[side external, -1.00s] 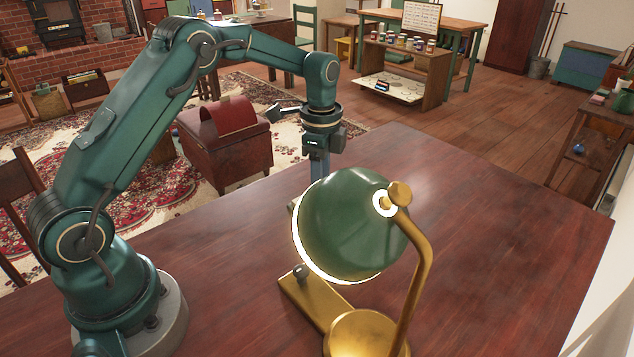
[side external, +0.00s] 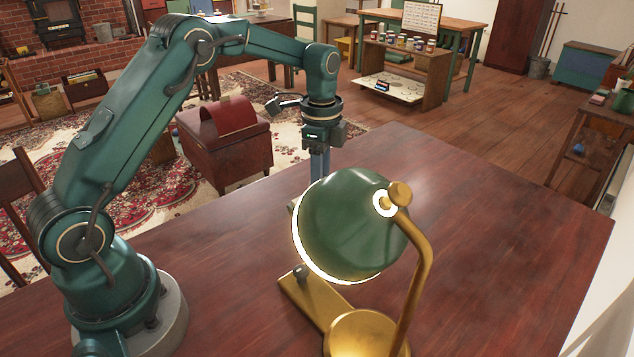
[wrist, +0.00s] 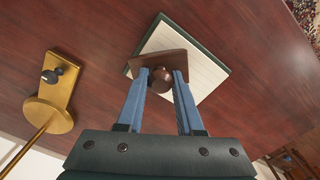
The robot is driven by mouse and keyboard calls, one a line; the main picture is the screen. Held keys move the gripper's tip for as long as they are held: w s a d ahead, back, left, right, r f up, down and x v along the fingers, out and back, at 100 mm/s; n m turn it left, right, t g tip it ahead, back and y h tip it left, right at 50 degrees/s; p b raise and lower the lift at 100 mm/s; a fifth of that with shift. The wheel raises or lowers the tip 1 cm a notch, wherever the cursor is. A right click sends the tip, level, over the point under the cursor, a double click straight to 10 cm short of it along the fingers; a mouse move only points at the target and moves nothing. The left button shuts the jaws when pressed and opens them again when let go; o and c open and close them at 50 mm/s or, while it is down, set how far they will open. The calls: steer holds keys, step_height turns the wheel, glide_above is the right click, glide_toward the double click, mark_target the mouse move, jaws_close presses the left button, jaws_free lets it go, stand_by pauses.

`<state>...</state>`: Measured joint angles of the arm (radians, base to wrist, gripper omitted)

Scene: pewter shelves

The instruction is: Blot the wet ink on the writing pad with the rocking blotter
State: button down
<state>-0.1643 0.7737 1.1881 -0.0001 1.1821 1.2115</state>
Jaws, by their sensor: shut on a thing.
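My gripper (wrist: 161,76) is shut on the brown knob of the rocking blotter (wrist: 170,57), which shows as a brown block between and beyond the blue fingers in the wrist view. The blotter overlaps the near part of the writing pad (wrist: 205,70), a pale lined sheet with a dark edge on the table. I cannot tell whether the blotter touches the pad or hangs above it. No wet ink can be made out.
A desk lamp with a green shade (side external: 350,225) and brass base (side external: 318,305) stands close by; its base also shows left of the pad in the wrist view (wrist: 48,112). The dark red table (side external: 500,230) is clear to the right.

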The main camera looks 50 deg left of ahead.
steer(key=shift+r, duration=2.85)
steer(key=shift+f, duration=0.1)
